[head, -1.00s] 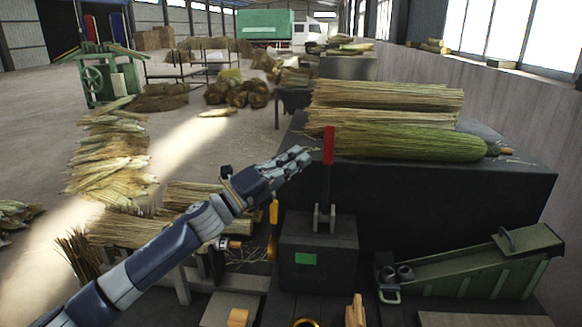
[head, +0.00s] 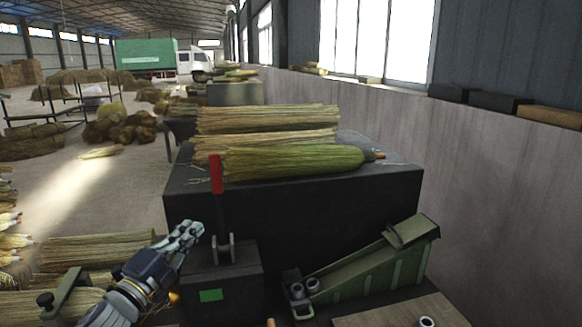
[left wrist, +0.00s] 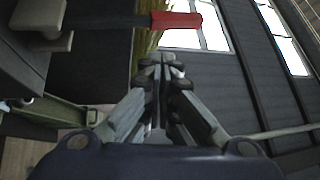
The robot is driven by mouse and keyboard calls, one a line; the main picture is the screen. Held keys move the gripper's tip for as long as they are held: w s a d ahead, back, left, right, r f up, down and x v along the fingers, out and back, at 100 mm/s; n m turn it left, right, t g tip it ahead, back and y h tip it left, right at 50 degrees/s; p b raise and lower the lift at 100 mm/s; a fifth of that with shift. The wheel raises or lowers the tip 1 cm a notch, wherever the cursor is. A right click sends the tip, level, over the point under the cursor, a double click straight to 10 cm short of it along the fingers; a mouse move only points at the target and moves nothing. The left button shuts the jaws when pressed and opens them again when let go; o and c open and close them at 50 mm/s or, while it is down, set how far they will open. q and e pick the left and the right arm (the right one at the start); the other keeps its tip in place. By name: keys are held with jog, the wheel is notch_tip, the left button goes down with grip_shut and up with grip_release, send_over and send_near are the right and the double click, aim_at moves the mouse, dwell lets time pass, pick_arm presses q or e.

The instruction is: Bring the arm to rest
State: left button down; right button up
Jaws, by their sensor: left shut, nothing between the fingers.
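My left gripper (head: 188,232) is at the lower left in the head view, shut and empty. It is just left of a lever with a red handle (head: 216,174), which stands upright on a dark box with a green label (head: 211,296). I see a gap between the fingers and the lever. In the left wrist view the closed fingertips (left wrist: 160,62) meet in the middle, and the red handle (left wrist: 178,20) is beyond them near the top. My right gripper is not in view.
A dark block (head: 300,210) holds straw bundles (head: 265,118) and a green broom head (head: 295,161). A green metal feeder (head: 370,271) stands at the lower right. More straw bundles (head: 95,247) lie at the left. A grey wall (head: 480,170) closes the right side.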

pick_arm(q)
jog(key=s+d+f+n+g+y, duration=0.1)
jog(key=s+f+n+g+y, duration=0.1)
jog(key=s+f+n, duration=0.35)
jog(key=s+f+n+g+y, duration=0.2)
jog(key=f, duration=0.6)
jog(key=s+d+f+n+g+y, duration=0.1)
jog(key=s+f+n+g+y, duration=0.2)
jog(key=f, duration=0.4)
jog(key=s+d+f+n+g, duration=0.1)
jog(key=s+f+n+g, duration=0.4)
jog(key=s, duration=0.8)
jog(key=s+d+f+n+g, duration=0.1)
jog(key=s+f+n+g, duration=0.45)
jog(key=s, duration=0.85)
notch_tip(320, 180, down, 29)
jog(key=s+m, duration=0.2)
jog(key=s, duration=0.1)
jog(key=s+a+f, duration=0.3)
jog(key=s+f, duration=1.2)
jog(key=s, duration=0.1)
jog(key=shift+g, duration=0.35)
jog(key=shift+s, duration=0.1)
